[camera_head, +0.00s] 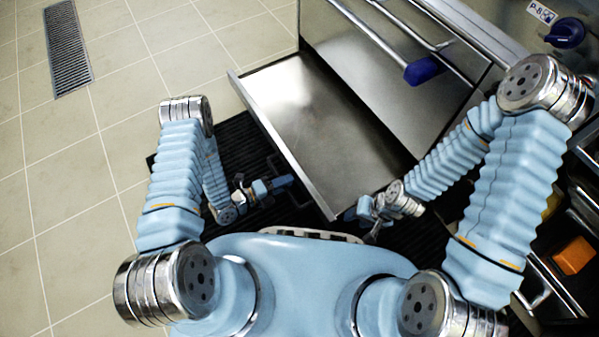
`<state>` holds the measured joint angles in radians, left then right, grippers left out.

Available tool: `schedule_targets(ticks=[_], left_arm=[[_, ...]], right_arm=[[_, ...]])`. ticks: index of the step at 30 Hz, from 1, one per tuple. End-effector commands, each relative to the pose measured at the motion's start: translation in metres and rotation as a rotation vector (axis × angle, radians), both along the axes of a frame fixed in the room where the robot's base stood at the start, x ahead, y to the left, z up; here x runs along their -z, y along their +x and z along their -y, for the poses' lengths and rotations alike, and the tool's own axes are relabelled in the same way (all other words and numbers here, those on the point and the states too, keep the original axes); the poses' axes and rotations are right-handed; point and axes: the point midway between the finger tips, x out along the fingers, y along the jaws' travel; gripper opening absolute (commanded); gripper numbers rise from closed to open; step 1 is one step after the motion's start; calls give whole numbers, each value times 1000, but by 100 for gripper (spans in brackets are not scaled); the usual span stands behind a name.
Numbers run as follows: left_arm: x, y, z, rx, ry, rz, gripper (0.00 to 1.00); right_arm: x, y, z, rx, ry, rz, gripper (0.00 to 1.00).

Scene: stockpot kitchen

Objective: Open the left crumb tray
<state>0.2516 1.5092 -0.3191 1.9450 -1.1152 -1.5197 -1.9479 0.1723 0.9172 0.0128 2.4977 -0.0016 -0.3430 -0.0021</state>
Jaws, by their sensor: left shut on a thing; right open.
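The left crumb tray (318,112) is a wide, shallow metal tray. It is pulled well out from under the steel appliance, with its flat inside bare and in plain sight. Its front edge runs slantwise from upper left to lower right. A thin dark handle (272,163) stands off that front edge. My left gripper (287,181) is at this handle and shut on it; the fingertips are small and dark here. My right gripper (354,214) is open and empty, close to the tray's near front corner; I cannot tell whether it touches it.
A blue knob (565,33) sits at upper right. A black ribbed mat (235,140) lies under my arms. An orange block (573,255) is at right. Tiled floor with a drain grate (68,48) is clear at left.

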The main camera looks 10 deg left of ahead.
Motion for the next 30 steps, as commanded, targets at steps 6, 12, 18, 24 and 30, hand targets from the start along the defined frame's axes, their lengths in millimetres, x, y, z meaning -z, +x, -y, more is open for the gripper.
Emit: schedule_targets(ticks=[6,12,18,24,30], left_arm=[[2,-9,-13,-4,4,-2,0],[2,-10,-14,-4,4,-2,0],[1,-10,-14,-4,4,-2,26],[1,-10,-13,-3,2,-1,40],[0,-10,-14,-2,1,0,40]], right_arm=[[-1,0,0,0,0,0,43],[-1,0,0,0,0,0,43],[-1,0,0,0,0,0,43],[-1,0,0,0,0,0,43],[-2,0,0,0,0,0,43]])
